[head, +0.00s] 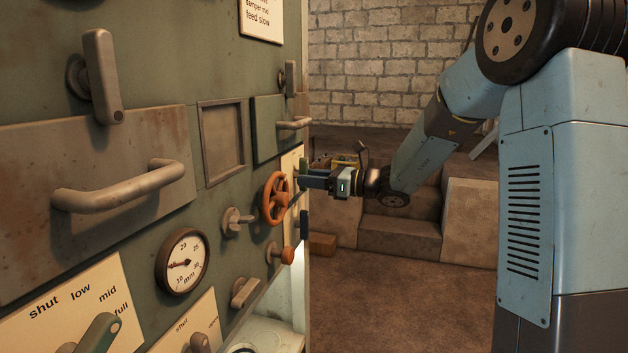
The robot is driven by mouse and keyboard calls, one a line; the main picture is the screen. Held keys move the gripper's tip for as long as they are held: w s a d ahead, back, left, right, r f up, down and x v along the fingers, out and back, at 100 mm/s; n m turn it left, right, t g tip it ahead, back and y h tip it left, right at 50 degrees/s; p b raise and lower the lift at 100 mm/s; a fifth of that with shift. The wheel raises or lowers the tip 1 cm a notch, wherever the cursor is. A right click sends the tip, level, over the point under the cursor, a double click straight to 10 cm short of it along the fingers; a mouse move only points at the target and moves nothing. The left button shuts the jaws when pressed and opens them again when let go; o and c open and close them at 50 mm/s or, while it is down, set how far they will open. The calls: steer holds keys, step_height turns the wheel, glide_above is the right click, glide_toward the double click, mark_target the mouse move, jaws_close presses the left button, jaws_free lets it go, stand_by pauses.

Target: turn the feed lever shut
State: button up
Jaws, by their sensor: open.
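My gripper (304,183) is at the right end of the green panel, in front of a pale plate (290,165). Its jaws are open, pointing left towards the panel. A small green handle (303,166) shows by the plate, just above the jaws; whether they touch is unclear. Labels there are too small to read, so I cannot tell if this is the feed lever. Another lever with a dark green grip (98,335) stands at lower left over a plate (42,318) marked shut, low, mid, full; its pointing is cut off by the frame.
An orange handwheel (275,198) lies just left of my gripper, with an orange knob (287,255) below it. A gauge (182,262), a long grey handle (120,187) and a card (262,18) reading "feed slow" are on the panel. Stone blocks (400,237) stand behind my arm.

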steer(key=shift+d, duration=0.1)
steer(key=v, duration=1.3)
steer(key=shift+d, duration=0.3)
steer(key=shift+s, duration=0.1)
steer(key=s+a+f+n+g+h, duration=0.1)
steer(key=s+a+n+g+h, duration=0.2)
steer(key=s+n, duration=0.45)
steer(key=s+f+n+g+h, duration=0.15)
steer(key=s+n+h, duration=0.3)
steer(key=s, duration=0.55)
steer(key=s+d+r+n+t+h, duration=0.1)
steer(key=s+d+n+t+h, duration=0.3)
steer(key=s+d+n+h, duration=0.5)
steer(key=shift+s+d+r+n, duration=0.35)
steer(key=shift+s+d+n, duration=0.15)
steer(key=shift+s+d, duration=0.65)
steer(key=shift+h, duration=0.25)
steer(key=shift+c, duration=0.4)
